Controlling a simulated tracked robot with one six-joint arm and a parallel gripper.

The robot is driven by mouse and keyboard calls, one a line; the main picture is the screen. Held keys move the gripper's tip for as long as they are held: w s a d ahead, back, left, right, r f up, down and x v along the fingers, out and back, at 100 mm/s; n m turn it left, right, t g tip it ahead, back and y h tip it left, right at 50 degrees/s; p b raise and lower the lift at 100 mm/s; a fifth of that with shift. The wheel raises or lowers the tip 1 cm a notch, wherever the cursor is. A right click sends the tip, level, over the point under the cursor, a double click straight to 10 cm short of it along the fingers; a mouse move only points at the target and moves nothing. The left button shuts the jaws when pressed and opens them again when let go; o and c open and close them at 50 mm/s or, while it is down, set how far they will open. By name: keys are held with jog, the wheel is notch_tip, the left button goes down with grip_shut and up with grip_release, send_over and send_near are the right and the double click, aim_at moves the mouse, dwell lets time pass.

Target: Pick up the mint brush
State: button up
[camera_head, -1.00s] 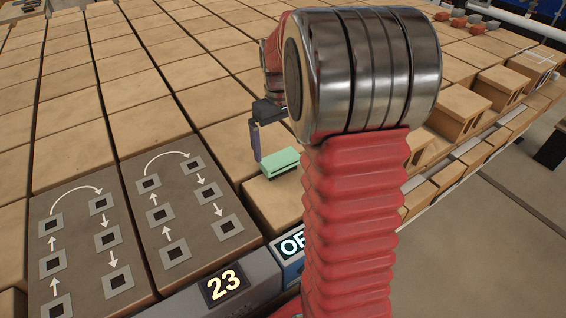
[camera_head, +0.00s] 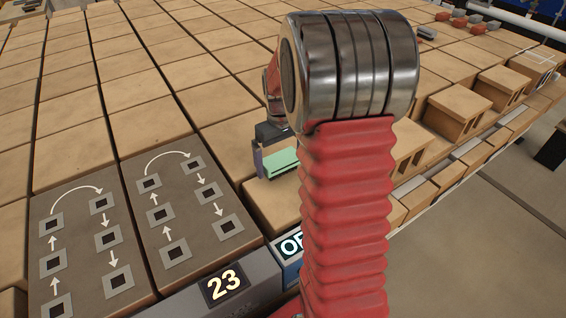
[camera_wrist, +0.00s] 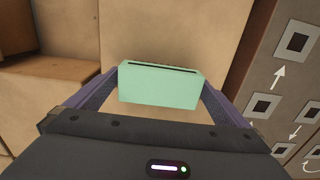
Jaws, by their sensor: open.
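The mint brush (camera_head: 280,162) is a small pale green block with a dark slot along its top. It lies on a tan brick surface near the front edge, just left of my red arm in the head view. In the wrist view the mint brush (camera_wrist: 159,86) sits between the two purple fingers of my gripper (camera_wrist: 160,88). The fingers are open, one on each side of it. I cannot tell whether either finger touches it. In the head view my gripper (camera_head: 272,160) is low over the brush, and my arm hides part of the area to the right.
Grey panels with arrows and square holes (camera_head: 185,205) lie to the left. Hollow bricks (camera_head: 458,108) line the right edge. Flat tan bricks fill the area behind.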

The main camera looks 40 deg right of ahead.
aim_at(280, 158)
jog(key=shift+f, duration=0.15)
dwell(0.4)
jog(key=c, duration=1)
notch_tip(280, 158, up, 10)
jog(key=shift+r, duration=0.1)
dwell(0.6)
